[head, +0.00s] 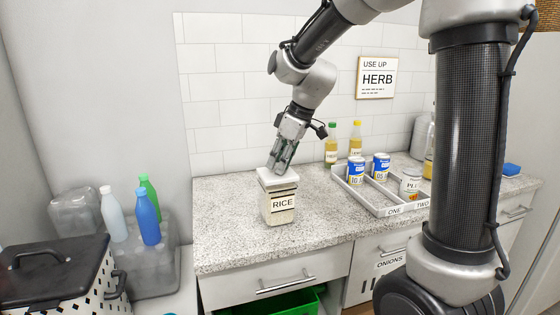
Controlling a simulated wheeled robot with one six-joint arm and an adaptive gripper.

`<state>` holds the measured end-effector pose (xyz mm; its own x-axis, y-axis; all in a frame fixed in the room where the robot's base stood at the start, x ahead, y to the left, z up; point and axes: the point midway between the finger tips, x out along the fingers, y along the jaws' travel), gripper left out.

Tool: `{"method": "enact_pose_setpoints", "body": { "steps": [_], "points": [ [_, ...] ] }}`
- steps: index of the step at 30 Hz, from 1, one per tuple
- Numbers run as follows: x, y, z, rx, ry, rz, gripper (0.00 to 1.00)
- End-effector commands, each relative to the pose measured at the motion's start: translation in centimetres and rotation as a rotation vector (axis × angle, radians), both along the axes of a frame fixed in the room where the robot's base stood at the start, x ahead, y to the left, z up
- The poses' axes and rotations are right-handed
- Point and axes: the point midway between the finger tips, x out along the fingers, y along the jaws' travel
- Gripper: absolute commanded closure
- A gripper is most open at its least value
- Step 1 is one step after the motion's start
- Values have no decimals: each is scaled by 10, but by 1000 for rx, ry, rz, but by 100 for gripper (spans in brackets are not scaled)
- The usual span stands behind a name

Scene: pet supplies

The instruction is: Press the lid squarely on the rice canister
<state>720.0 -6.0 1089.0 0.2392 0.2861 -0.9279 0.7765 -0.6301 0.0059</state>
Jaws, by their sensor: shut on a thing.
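The rice canister (280,207) stands upright on the speckled counter, near its front edge. The lid looks roughly level over the canister's mouth. I cannot tell from this view whether it is fully seated all round.
A divided tray (349,192) marked ONE and TWO stands to the right, holding several cans. Two bottles (331,146) stand behind it. The counter (225,222) left of the canister is clear. A green bin (290,304) sits below an drawer. Coloured bottles (147,217) stand at the left.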

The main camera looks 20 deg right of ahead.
Motion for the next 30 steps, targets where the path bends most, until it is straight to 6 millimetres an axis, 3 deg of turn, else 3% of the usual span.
{"method": "enact_pose_setpoints", "body": {
  "steps": [5, 6, 9, 16, 20, 30],
  "points": [
    [0, 0, 0, 0, 0, 0, 100],
    [0, 0, 0, 0, 0, 0, 70],
    [0, 0, 0, 0, 0, 0, 52],
    [0, 0, 0, 0, 0, 0, 51],
    [0, 0, 0, 0, 0, 0, 30],
    [0, 0, 1, 0, 0, 0, 29]
  ]
}}
